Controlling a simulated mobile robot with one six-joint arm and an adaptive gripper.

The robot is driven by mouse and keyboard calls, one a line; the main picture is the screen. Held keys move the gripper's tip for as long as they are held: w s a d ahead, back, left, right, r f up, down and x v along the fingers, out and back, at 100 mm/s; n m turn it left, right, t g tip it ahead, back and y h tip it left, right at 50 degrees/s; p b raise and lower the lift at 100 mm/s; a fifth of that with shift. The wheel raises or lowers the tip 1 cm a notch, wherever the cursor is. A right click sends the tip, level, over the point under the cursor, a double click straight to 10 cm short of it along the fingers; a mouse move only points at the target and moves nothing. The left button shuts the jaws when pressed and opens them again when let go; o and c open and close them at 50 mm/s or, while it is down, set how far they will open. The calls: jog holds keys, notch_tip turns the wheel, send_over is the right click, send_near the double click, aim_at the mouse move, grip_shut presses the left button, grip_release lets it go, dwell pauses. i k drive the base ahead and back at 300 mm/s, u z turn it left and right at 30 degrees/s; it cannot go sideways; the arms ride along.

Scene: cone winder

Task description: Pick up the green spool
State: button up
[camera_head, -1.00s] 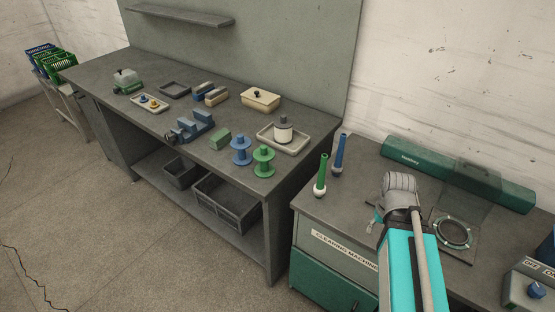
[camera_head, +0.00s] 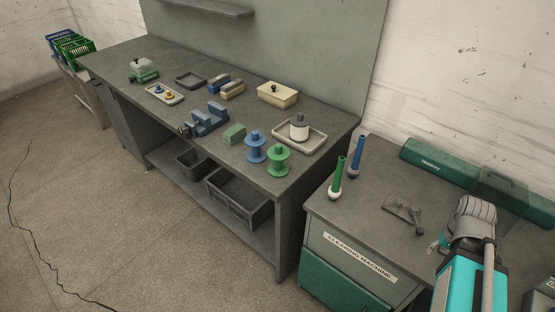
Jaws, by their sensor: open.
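The green spool (camera_head: 278,160) stands upright near the front right corner of the grey workbench (camera_head: 300,168). A blue spool (camera_head: 256,147) of like shape stands just left of it. My gripper (camera_head: 436,246) is at the lower right, over the cleaning machine's top and well to the right of the green spool. It is open and touches neither spool. My arm hides most of it, so only a small part of the fingers shows.
A tray with a white container (camera_head: 299,128) sits behind the spools, and a green block (camera_head: 234,133) lies to their left.

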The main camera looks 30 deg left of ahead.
aim_at(279, 153)
jog(key=u, duration=0.1)
jog(key=k, duration=1.1)
jog(key=u, duration=1.4)
jog(key=i, duration=1)
jog(key=z, duration=0.05)
